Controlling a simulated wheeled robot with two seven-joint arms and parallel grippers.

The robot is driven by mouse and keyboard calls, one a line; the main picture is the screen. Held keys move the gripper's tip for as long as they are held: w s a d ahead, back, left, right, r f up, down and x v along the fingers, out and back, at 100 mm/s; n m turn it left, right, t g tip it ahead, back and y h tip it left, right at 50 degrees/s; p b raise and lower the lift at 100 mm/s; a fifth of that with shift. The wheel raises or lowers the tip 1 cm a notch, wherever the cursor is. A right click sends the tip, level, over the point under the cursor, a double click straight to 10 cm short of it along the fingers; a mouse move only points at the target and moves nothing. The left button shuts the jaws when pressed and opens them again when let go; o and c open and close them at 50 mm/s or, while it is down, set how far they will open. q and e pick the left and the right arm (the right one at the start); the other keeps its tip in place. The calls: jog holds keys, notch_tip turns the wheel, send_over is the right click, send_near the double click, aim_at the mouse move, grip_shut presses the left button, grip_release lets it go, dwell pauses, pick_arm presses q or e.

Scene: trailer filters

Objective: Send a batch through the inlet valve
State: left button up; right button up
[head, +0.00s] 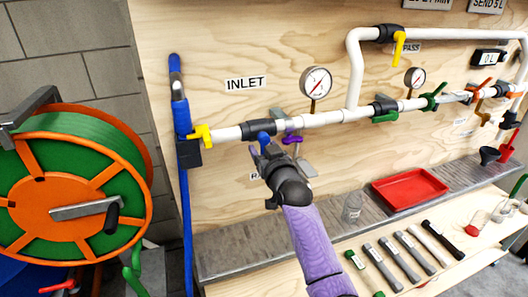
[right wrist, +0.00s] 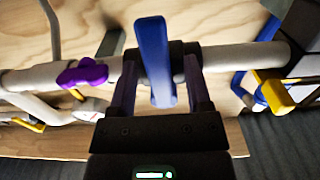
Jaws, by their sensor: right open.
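The inlet pipe (head: 322,119) runs along the plywood board under the INLET sign (head: 245,83). A valve with a blue handle (head: 265,136) sits on it, right of a yellow handle (head: 201,134) and left of a purple handle (head: 292,139). My right gripper (head: 262,153) is at the blue handle. In the right wrist view the blue handle (right wrist: 155,60) stands between the two open fingers of the gripper (right wrist: 160,82); I cannot tell whether they touch it. The purple handle (right wrist: 82,73) shows to the left there. My left gripper is out of view.
A display (head: 488,57) reads 0 L, below a sign (head: 487,5) saying SEND 5 L. Gauges (head: 316,82) and other coloured handles line the pipes. A hose reel (head: 70,190) is at left.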

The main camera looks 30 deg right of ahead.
jog(key=shift+c, duration=0.2)
grip_shut()
dwell(1.1)
